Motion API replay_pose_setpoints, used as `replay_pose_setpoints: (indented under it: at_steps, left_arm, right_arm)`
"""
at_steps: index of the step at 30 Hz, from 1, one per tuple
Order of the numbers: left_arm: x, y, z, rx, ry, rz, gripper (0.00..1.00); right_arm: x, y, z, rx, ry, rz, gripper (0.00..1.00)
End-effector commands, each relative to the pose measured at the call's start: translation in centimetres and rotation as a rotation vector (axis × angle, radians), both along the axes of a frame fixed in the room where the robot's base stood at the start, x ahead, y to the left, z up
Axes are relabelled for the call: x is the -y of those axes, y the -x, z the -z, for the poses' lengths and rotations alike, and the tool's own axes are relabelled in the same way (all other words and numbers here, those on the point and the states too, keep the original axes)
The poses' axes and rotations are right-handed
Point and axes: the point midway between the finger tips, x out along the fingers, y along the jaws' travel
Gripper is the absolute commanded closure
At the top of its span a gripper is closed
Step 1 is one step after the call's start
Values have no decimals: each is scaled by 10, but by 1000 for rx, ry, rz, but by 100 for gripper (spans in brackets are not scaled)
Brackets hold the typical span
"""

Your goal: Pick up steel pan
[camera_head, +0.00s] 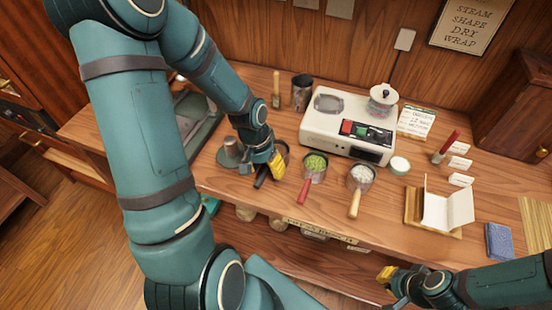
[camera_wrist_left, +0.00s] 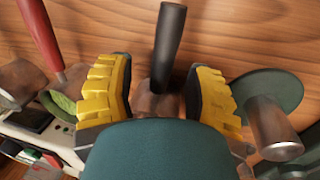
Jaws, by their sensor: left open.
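A small steel pan (camera_head: 285,149) with a black handle (camera_head: 262,177) stands on the wooden counter, largely hidden behind my left gripper in the head view. In the left wrist view the black handle (camera_wrist_left: 170,45) points up between the two yellow fingers, and only a brownish bit of the pan body (camera_wrist_left: 155,100) shows. My left gripper (camera_head: 276,166) is open around the handle's line, with a gap on both sides; I see no contact. It also shows in the left wrist view (camera_wrist_left: 163,88). My right gripper (camera_head: 388,275) is low at the right, its jaw opening unclear.
A red-handled pan of green leaves (camera_head: 316,163) and a wooden-handled pan of white pieces (camera_head: 361,175) stand to the right. A cream machine (camera_head: 325,128) stands behind. An open booklet (camera_head: 447,210) lies at the right.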

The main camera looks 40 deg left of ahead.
Motion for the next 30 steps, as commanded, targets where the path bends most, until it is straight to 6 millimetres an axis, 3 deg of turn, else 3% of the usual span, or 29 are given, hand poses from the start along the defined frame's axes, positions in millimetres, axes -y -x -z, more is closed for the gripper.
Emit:
replay_pose_setpoints:
  at_steps: [10, 11, 15, 26, 30]
  left_arm:
    - [2, 0, 8, 1, 0, -1, 48]
    - [2, 0, 8, 1, 0, 0, 52]
    - [2, 0, 8, 1, 0, 0, 100]
    - [2, -1, 6, 3, -1, -1, 100]
    - [1, -1, -7, 5, -2, -1, 100]
  right_arm:
    - [0, 1, 2, -2, 0, -2, 100]
    - [0, 1, 2, -2, 0, -2, 100]
    - [0, 1, 2, -2, 0, -2, 100]
    - [0, 1, 2, -2, 0, -1, 100]
    - [0, 0, -2, 0, 0, 0, 100]
